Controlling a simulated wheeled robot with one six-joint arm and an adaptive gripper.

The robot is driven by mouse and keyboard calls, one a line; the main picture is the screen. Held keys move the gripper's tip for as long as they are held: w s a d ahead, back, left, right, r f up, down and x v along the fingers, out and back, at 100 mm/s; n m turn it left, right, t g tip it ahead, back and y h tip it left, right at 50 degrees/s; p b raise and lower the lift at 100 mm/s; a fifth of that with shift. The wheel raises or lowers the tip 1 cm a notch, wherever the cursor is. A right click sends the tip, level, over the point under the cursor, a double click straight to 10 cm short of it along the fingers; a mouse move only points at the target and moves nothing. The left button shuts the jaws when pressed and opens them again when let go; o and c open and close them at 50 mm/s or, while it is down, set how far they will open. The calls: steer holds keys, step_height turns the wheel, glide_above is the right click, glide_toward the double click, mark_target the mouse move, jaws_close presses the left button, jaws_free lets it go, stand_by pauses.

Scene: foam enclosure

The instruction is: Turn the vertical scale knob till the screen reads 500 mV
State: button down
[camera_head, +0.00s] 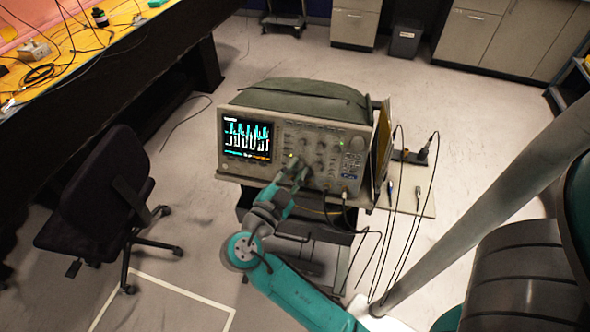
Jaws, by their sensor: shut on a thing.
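The oscilloscope (292,132) stands on a cart in the middle of the view, its front facing me. Its screen (247,140) shows cyan and white traces with a line of small text below, too small to read. Several knobs and buttons cover the panel (322,138) right of the screen. My gripper (300,163) is at the lower part of this panel, shut on a knob there. The gripped knob is mostly hidden by the fingers, and its label cannot be read.
Cables hang from the oscilloscope's lower front and from probes at the cart's right side (417,205). A black chair (98,195) stands to the left. A cluttered yellow-topped bench (75,50) is at the upper left. Open floor (465,145) lies to the right.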

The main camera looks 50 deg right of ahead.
steer(key=n+t, duration=0.1)
steer(key=n, duration=0.1)
steer(key=n+t, duration=0.1)
steer(key=n, duration=0.2)
steer(key=n+t, duration=0.2)
steer(key=shift+s+d+f+n+y, duration=0.1)
steer(key=shift+s+n+y, duration=0.2)
steer(key=shift+n, duration=0.1)
steer(key=n+t+y, duration=0.1)
steer(key=n+t, duration=0.1)
steer(key=n, duration=0.1)
steer(key=n+t+y, duration=0.1)
steer(key=n, duration=0.3)
steer(key=shift+s+d+t, duration=0.1)
steer(key=shift+s+t, duration=0.1)
steer(key=shift+t, duration=0.2)
steer(key=shift+n+y, duration=0.3)
steer(key=shift+n, duration=0.1)
steer(key=c, duration=1.3)
jaws_free()
